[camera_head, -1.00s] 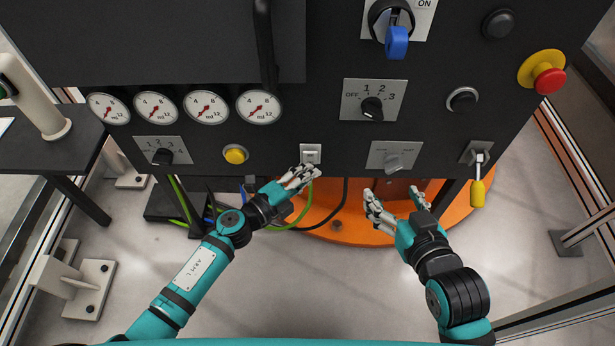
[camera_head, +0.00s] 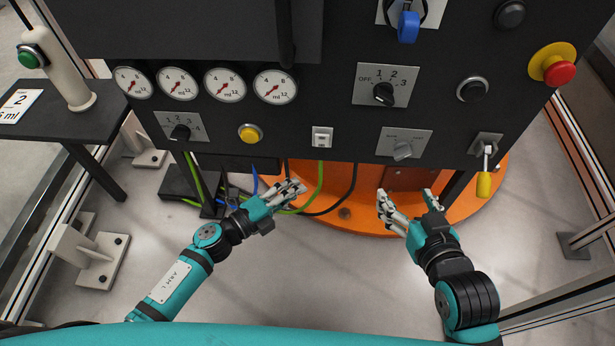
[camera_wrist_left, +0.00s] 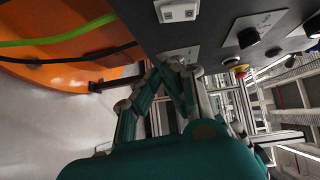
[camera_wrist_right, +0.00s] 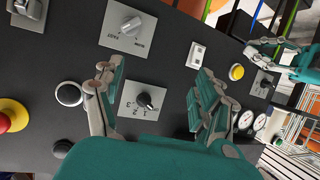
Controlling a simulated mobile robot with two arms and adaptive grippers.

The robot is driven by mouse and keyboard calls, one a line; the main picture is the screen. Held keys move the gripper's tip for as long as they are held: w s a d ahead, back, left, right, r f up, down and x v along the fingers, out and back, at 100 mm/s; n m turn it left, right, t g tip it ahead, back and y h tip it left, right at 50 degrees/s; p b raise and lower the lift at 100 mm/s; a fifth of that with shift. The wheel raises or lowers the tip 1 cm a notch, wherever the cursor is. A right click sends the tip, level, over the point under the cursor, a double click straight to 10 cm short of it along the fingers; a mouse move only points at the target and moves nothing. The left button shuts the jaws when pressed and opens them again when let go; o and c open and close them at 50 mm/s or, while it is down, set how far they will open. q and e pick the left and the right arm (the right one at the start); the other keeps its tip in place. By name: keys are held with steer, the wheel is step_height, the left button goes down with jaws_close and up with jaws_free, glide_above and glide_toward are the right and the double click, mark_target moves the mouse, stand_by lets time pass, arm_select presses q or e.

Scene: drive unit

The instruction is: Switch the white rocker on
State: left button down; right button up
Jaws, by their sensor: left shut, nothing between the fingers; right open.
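The white rocker (camera_head: 321,138) is a small white switch on the lower part of the dark panel in the head view. It also shows at the top of the left wrist view (camera_wrist_left: 178,11) and in the right wrist view (camera_wrist_right: 196,53). Its tilt is too small to tell for sure. My left gripper (camera_head: 300,187) is shut and empty, below and left of the rocker, apart from it. My right gripper (camera_head: 408,196) is open and empty, below the panel and right of the rocker.
A grey knob plate (camera_head: 404,144) sits right of the rocker, and a yellow-handled lever (camera_head: 485,175) hangs further right. A yellow button (camera_head: 250,133) is to the left. Green and black cables hang below the panel. The floor in front is clear.

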arm_select(q)
steer(key=v, duration=0.2)
steer(key=shift+s+a+f, duration=0.15)
steer(key=shift+a+f, duration=0.05)
steer(key=shift+a, duration=0.05)
arm_select(e)
steer(key=shift+s+d+f+g, duration=0.1)
steer(key=shift+s+f+g, duration=0.25)
steer(key=shift+f, duration=0.2)
steer(key=shift+r, duration=0.1)
